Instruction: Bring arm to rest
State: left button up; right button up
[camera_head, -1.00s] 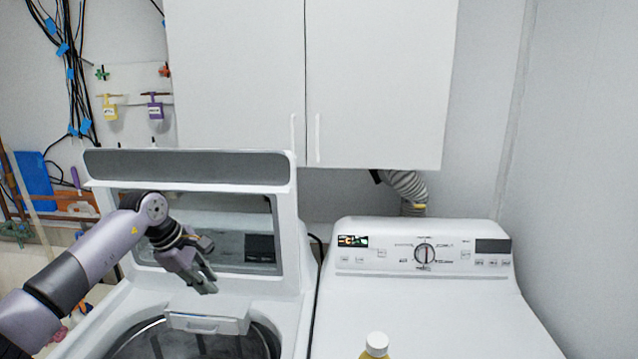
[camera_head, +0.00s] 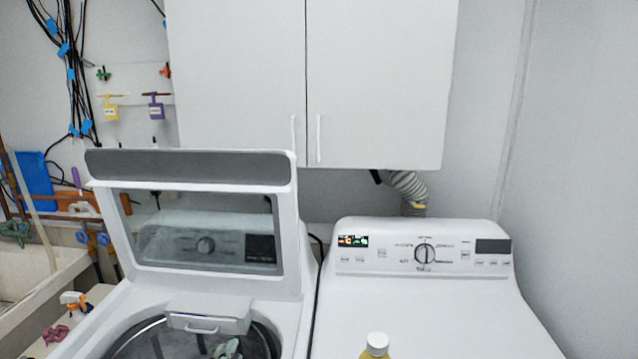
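Neither my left gripper nor my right gripper shows in the head view. The washing machine (camera_head: 306,270) stands at the lower left with its lid (camera_head: 190,163) raised. A greyish-green cloth (camera_head: 228,348) shows inside its drum at the bottom edge.
A dryer (camera_head: 400,310) with a knob panel stands on the right. A yellow bottle with a white cap (camera_head: 377,344) stands at the bottom edge in front of it. White cabinets (camera_head: 380,80) hang above. A sink (camera_head: 30,275) and a spray bottle (camera_head: 75,300) are at the left.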

pick_arm(q)
jog(key=s+a+f+n+g, duration=0.1)
jog(key=s+f+n+g, duration=0.35)
jog(key=s, duration=0.55)
jog(key=s+a+f+n+g, duration=0.1)
jog(key=s+f+n+g, duration=0.25)
jog(key=s+f, duration=0.45)
jog(key=s+a+f+n+g, duration=0.1)
jog(key=s+f+n+g, duration=0.3)
jog(key=s, duration=0.8)
notch_tip(320, 180, down, 37)
jog(key=s+m+g+b, duration=0.1)
jog(key=m+g+b, duration=0.1)
jog(key=b, duration=1)
jog(key=s+a+f+b, duration=0.1)
jog(key=s+f+b, duration=0.3)
jog(key=s+f, duration=0.4)
jog(key=s+a+f+g+b, duration=0.1)
jog(key=s+f+b, duration=0.3)
jog(key=f, duration=1.2)
jog(key=s+a, duration=0.1)
jog(key=s, duration=0.3)
jog(key=shift+s+a, duration=0.15)
jog(key=shift+s, duration=0.1)
